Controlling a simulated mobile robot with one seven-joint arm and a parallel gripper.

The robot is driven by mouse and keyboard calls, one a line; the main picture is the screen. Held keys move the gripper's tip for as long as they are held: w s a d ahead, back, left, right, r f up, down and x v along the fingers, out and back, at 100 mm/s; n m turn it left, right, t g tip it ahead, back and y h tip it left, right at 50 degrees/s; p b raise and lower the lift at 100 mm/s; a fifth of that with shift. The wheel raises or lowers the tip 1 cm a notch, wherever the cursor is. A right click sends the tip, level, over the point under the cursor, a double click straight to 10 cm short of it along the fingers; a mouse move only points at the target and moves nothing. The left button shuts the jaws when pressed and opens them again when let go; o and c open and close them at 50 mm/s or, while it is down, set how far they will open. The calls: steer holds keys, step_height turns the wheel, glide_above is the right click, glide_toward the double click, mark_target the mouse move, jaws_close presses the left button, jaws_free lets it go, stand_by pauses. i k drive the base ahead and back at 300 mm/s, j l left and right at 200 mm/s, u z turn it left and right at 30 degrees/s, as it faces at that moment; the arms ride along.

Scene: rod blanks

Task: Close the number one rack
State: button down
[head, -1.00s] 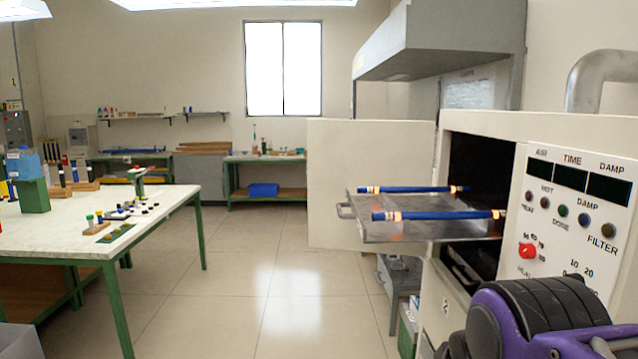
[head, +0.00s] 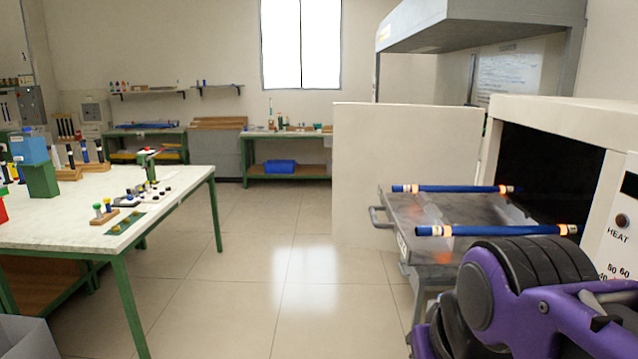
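The rack (head: 447,213) is a grey metal tray pulled out of the dark opening of the cream oven (head: 547,165) at the right. A handle (head: 379,217) sticks out at its left end. Two blue rods with pale, orange-marked ends lie across it, a far rod (head: 455,189) and a near rod (head: 497,230). No number one is readable on the rack. The oven door (head: 405,172) stands open behind the rack. My purple and black arm fills the lower right corner and hides part of the oven front. My gripper's fingers are not visible.
A white-topped table with green legs (head: 190,185) stands at the left with small parts and blocks on it. The floor (head: 270,270) between table and oven is clear. A workbench (head: 300,135) is at the back wall, and a grey hood (head: 480,25) hangs above the oven.

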mark_target(404, 211)
steer(key=i+j+u, duration=0.1)
steer(key=i+u, duration=0.25)
steer(key=i, duration=0.75)
